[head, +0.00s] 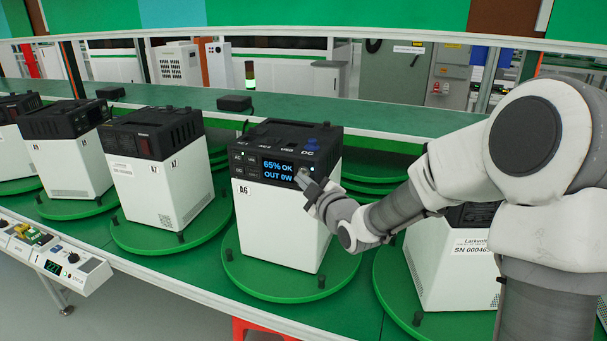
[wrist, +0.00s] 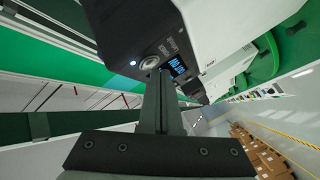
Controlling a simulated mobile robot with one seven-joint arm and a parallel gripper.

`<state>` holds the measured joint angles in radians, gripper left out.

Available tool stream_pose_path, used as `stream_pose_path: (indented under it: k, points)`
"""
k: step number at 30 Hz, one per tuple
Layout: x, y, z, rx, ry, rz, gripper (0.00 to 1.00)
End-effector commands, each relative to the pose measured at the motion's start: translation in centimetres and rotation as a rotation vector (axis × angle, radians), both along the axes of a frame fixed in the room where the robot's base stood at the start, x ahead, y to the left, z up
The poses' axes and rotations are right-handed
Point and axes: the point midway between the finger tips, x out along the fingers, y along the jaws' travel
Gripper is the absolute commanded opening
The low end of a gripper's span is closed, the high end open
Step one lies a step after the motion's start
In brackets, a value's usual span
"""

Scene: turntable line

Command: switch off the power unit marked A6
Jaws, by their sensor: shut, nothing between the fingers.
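The power unit marked A6 (head: 270,222) stands upright on a round green turntable, with a white body and black top. Its lit screen (head: 278,170) reads "65% OK" and "OUT 0W". My gripper (head: 303,176) is shut and empty, its tip at the right part of the black front panel, beside the screen. In the wrist view the shut fingers (wrist: 155,75) point at a round silver button (wrist: 150,62) on the panel. The tip is at or very close to the button; I cannot tell whether it touches. A small white light (wrist: 133,63) glows beside the button.
Similar units stand on turntables to the left (head: 165,180) and, partly behind my arm, to the right (head: 445,260). Small black boxes (head: 235,103) lie on the green bench behind. A panel with displays (head: 55,262) is at the lower left.

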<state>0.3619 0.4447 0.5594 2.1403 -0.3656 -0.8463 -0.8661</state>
Motion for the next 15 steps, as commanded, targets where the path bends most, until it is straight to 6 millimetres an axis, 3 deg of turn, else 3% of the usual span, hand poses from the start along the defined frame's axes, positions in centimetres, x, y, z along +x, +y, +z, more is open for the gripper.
stream_pose_path:
  k: [15]
  points:
    - [0.43, -0.17, -0.07, -0.001, 0.000, 0.000, 0.00]
